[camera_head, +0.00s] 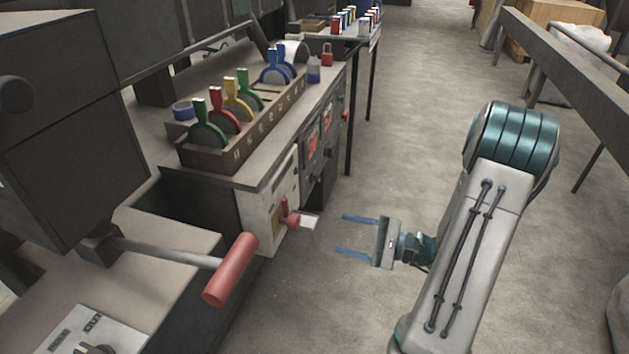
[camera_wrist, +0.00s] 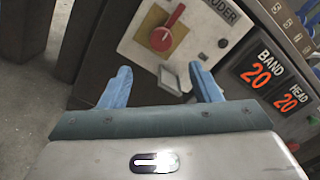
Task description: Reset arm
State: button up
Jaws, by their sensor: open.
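My gripper (camera_head: 357,235) is open and empty, over the floor to the right of the machine front in the head view. Its two blue fingers point left toward a white switch panel (camera_head: 268,213) with a red rotary knob (camera_head: 288,212). In the wrist view, the spread fingers of my gripper (camera_wrist: 166,86) are below the red knob (camera_wrist: 166,34), which sits on a yellow plate. The fingers appear apart from the knob. My arm rises on the right of the head view.
A rack (camera_head: 222,160) of coloured gauges stands on the bench. A red-handled lever (camera_head: 231,270) juts out at the left front. Red number displays (camera_wrist: 273,84) are right of the panel. A rail (camera_head: 570,75) runs along the right. Floor between is clear.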

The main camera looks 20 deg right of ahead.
jog(key=s+a+r+n+g+h+p, duration=0.3)
jog(key=s+a+r+n+g+p, duration=0.25)
jog(key=r+p, duration=0.2)
jog(key=s+a+r+n+g+h+p, duration=0.3)
jog(key=s+a+r+n+g+p, duration=0.15)
jog(key=a+r+g+p, duration=0.35)
jog(key=s+d+r+n+t+h+p, duration=0.1)
jog(key=r+n+t+h+p, duration=0.1)
jog(key=r, duration=0.7)
jog(key=s+d+r+n+t+h+p, duration=0.1)
jog(key=d+r+n+t+h+p, duration=0.1)
jog(key=r+n+h+p, duration=0.3)
notch_tip(320, 180, up, 4)
jog(key=shift+s+r+t+h+p, duration=0.1)
jog(key=shift+s+t+h+p, duration=0.15)
jog(key=shift+t+h+p, duration=0.45)
